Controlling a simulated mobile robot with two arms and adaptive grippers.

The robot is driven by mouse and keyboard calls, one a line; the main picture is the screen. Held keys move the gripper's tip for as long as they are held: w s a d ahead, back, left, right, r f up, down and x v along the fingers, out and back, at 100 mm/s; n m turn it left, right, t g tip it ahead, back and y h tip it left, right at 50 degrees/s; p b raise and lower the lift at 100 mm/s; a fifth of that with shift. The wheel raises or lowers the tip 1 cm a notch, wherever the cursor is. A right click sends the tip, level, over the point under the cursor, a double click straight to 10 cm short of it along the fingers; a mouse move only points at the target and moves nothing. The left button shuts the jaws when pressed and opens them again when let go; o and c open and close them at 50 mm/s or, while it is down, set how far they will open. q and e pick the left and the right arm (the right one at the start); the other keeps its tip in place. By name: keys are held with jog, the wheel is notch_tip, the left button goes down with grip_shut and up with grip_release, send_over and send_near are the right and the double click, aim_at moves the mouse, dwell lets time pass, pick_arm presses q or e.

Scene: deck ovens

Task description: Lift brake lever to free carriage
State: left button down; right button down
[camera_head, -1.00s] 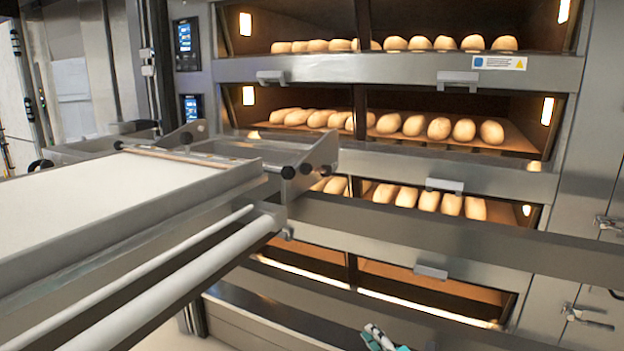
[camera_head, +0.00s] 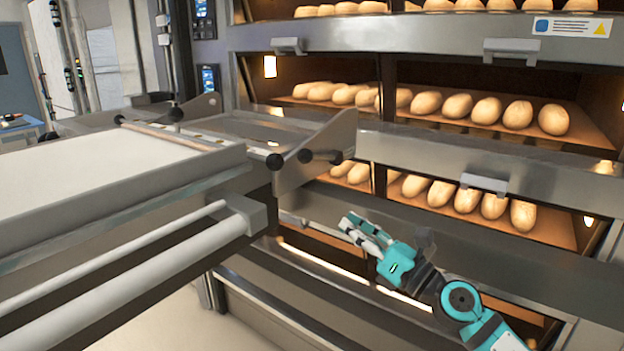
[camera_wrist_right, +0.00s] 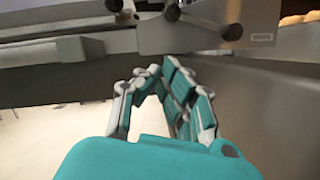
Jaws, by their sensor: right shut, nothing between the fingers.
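The carriage (camera_head: 225,185) is a grey metal loader with a pale flat bed (camera_head: 90,185) at the left in the head view. Black-knobbed handles (camera_head: 305,156) stick out at its front right corner. I cannot tell which of them is the brake lever. Dark knobs (camera_wrist_right: 172,12) also show at the top of the right wrist view. My right gripper (camera_head: 350,220) is teal and white. It is shut and empty, apart from the knobs, below and right of them in the head view. Its fingers (camera_wrist_right: 160,68) also show in the wrist view. My left gripper is not in view.
Deck ovens with several loaves (camera_head: 485,110) fill the right and back. Their grey fronts (camera_head: 460,155) and door handles (camera_head: 485,183) stand close behind my right arm. A white roller bar (camera_head: 150,275) runs along the carriage side. Bare floor (camera_head: 170,325) lies below.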

aim_at(322, 157)
jog(key=p+x, duration=0.1)
jog(key=x, duration=0.3)
jog(key=r+p+x, duration=0.1)
jog(key=x, duration=0.3)
jog(key=p+x, duration=0.2)
jog(key=x, duration=0.1)
jog(key=shift+w+d+r, duration=0.1)
jog(key=shift+w+r, duration=0.25)
jog(key=shift+w+r+p, duration=0.35)
jog(key=shift+w+r, duration=0.05)
jog(key=shift+r, duration=0.2)
jog(key=shift+w, duration=0.1)
